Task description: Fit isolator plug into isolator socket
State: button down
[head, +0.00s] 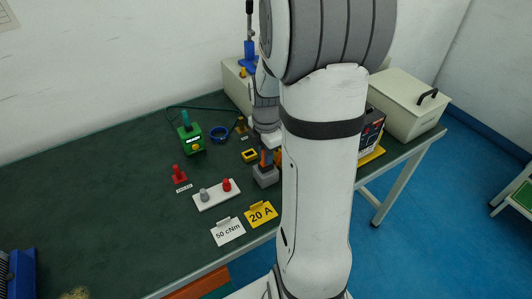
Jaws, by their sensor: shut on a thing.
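My gripper (269,160) points down over the right part of the green table, with orange showing at its fingers. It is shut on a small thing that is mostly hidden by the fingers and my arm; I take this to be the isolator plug. A grey block (265,178) is directly below the fingers, and I cannot tell whether the held thing touches it or is in it. I cannot tell for sure which thing is the isolator socket; the grey block may be it. A yellow square piece with a dark centre (250,156) lies just left of the gripper.
A white plate (212,200) with grey and red knobs, a "50 cNm" card (227,232) and a "20 A" card (261,214) lie in front. A red knobbed piece (179,176) and a green box (191,140) stand left. A beige case (401,106) stands right. The table's left is mostly clear.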

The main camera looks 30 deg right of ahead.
jog(key=shift+f, duration=0.3)
jog(key=c, duration=1.3)
grip_release()
jog(key=shift+r, duration=0.1)
notch_tip(320, 180, up, 8)
jog(key=shift+f, duration=0.15)
jog(key=s+a+r+m+t, duration=0.2)
jog(key=s+a+r+m, duration=0.2)
jog(key=s+a+m, duration=0.7)
jog(key=a+m, duration=0.1)
jog(key=m, duration=0.4)
jog(key=shift+m, duration=0.4)
jog(key=shift+s+a+m+t, duration=0.35)
jog(key=shift+s+m, duration=0.25)
jog(key=shift+m, duration=0.2)
jog(key=shift+c, duration=0.3)
